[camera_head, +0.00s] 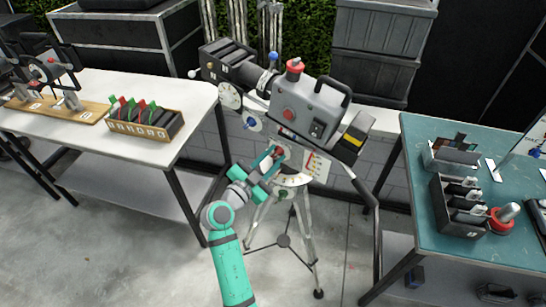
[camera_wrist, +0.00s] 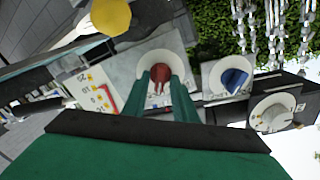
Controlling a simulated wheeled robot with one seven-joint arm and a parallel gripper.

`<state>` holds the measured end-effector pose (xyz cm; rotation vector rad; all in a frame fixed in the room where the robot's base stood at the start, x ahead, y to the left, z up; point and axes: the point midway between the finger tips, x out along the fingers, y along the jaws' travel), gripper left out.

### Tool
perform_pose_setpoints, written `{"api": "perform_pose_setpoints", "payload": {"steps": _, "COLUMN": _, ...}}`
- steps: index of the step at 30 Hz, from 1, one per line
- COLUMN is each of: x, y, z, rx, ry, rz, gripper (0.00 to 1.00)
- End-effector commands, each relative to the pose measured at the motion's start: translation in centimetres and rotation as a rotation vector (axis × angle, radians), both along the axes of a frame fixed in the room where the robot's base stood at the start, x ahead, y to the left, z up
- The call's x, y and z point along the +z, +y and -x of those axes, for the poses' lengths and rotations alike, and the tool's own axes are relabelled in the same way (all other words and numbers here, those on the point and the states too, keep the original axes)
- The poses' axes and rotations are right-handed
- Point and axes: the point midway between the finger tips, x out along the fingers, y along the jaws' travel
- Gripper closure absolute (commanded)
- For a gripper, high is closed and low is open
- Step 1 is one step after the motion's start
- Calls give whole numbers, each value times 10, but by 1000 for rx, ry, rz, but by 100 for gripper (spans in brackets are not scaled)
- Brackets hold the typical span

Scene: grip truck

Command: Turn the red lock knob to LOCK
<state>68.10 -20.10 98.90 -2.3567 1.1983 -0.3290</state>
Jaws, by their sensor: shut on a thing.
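The red lock knob (camera_wrist: 160,84) sits on a round white dial (camera_wrist: 166,61) in the wrist view. My gripper (camera_wrist: 163,80) is shut on it, with one green finger on each side. In the head view my gripper (camera_head: 272,158) reaches the tripod head below the grey camera (camera_head: 309,105), and its fingers largely hide the knob. I cannot read any LOCK mark or tell which way the knob points.
A blue knob (camera_wrist: 234,79) on a white dial is beside the red one in the wrist view. Tripod legs (camera_head: 314,240) stand below. A white table (camera_head: 150,88) is at left, and a green-topped table (camera_head: 420,160) is at right.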

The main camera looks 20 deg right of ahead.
Motion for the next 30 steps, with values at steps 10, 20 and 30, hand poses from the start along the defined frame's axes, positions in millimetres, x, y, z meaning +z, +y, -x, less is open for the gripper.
{"api": "perform_pose_setpoints", "payload": {"steps": 10, "x": 1, "y": 0, "z": 0, "rx": 0, "ry": -4, "rz": -1, "gripper": 97}}
{"api": "perform_pose_setpoints", "payload": {"steps": 20, "x": 0, "y": 0, "z": 0, "rx": 1, "ry": -3, "rz": -1, "gripper": 70}}
{"api": "perform_pose_setpoints", "payload": {"steps": 30, "x": 0, "y": 33, "z": 23, "rx": 4, "ry": -1, "rz": 0, "gripper": 70}}
